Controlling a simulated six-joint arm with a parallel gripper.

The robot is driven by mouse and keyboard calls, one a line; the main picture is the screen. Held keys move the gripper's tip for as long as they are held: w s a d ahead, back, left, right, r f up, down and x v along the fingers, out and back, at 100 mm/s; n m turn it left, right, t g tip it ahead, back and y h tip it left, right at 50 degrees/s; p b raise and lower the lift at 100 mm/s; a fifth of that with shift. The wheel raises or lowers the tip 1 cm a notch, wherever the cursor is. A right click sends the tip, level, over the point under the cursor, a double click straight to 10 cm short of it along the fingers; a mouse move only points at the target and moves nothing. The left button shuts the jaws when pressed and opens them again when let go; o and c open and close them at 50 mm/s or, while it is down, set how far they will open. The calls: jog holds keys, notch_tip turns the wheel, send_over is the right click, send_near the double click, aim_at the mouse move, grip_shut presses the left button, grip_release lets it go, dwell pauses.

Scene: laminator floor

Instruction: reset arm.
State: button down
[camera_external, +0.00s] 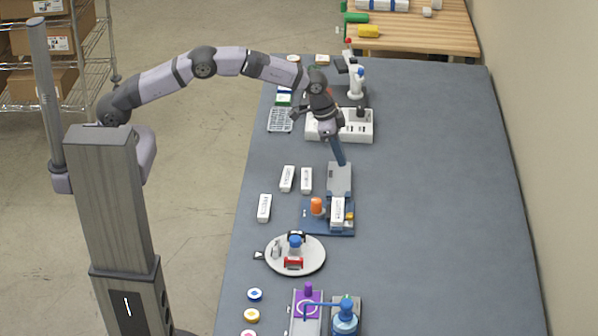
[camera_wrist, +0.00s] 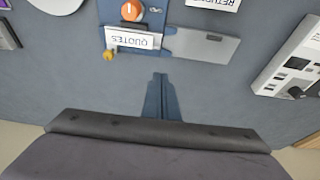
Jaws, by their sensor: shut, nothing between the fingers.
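My gripper (camera_external: 342,162) hangs from my arm over the blue-grey table (camera_external: 430,200), its dark blue fingers pointing down. In the wrist view its fingers (camera_wrist: 159,76) are together with nothing between them. In the external view they overlap the far end of the grey plate (camera_external: 340,180) of a blue device; in the wrist view the plate (camera_wrist: 203,45) lies ahead and to the right of the fingertips, apart from them. A white block labelled "QUOTES" (camera_wrist: 133,40) sits on the device, beside an orange knob (camera_external: 317,206).
White labelled blocks lie left of the device, one at its left (camera_external: 264,208). A white round plate (camera_external: 318,255) stands nearer the camera. A white slotted box (camera_external: 357,133) stands behind my gripper. The table's right side is clear.

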jog(key=shift+r, duration=0.45)
